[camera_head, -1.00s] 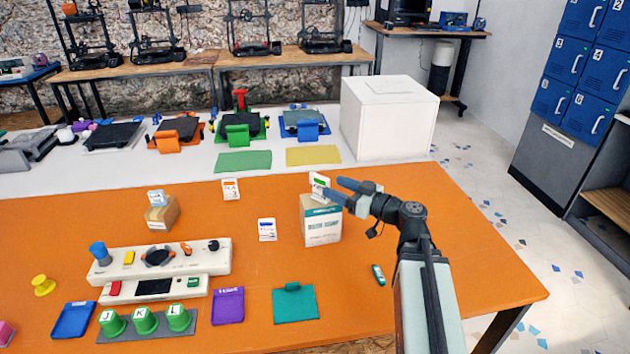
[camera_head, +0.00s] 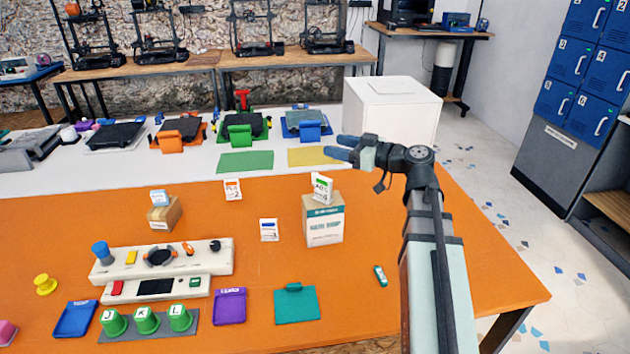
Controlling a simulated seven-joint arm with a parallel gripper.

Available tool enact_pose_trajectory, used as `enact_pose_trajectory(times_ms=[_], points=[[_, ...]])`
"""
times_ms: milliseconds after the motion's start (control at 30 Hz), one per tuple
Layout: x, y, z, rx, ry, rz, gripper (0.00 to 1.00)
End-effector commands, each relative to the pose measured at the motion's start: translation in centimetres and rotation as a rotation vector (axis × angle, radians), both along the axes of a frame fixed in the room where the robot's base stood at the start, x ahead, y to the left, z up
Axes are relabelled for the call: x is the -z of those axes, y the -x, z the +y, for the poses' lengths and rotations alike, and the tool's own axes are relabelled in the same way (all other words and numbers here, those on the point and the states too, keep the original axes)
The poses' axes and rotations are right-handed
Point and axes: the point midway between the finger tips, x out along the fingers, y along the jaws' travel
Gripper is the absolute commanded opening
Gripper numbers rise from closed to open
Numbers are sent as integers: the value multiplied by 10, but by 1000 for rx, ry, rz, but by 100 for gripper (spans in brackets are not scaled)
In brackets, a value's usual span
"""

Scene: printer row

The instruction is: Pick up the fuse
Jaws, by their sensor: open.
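A small green piece with a pale part (camera_head: 380,275) lies on the orange table top (camera_head: 400,320), at the right of the table. It looks like the fuse, but it is too small to be sure. My gripper (camera_head: 338,148) is open and empty, with blue fingertips pointing left. It hangs over the back of the table, beyond the green piece and apart from it. My arm comes in from the bottom right, just right of the green piece, and does not cover it.
A carton (camera_head: 323,221) with a white tag (camera_head: 321,187) on top stands left of my arm. A teal tray (camera_head: 297,304) lies left of the green piece. A white control panel (camera_head: 165,263) is farther left. A large white box (camera_head: 390,120) stands behind. The table around the green piece is clear.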

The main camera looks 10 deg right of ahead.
Motion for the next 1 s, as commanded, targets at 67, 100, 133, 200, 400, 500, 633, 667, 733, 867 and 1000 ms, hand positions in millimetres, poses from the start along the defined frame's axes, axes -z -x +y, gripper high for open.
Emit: enact_pose_trajectory(times_ms=[67, 100, 133, 200, 400, 500, 633, 667, 733, 867, 1000], points=[[-2, -28, -3, -34, 48, 14, 58], [-1, -39, -4, -53, 76, 23, 58], [0, -48, -5, -68, 96, 30, 58], [1, -70, -7, -106, 150, 52, 58], [4, -145, -18, -235, 332, 138, 58], [5, -179, -25, -298, 420, 187, 58], [4, -209, -34, -360, 506, 244, 58], [4, -214, -35, -371, 522, 256, 58], [3, -226, -40, -394, 554, 280, 58], [1, -246, -46, -431, 606, 319, 58], [-3, -266, -53, -467, 654, 360, 58]])
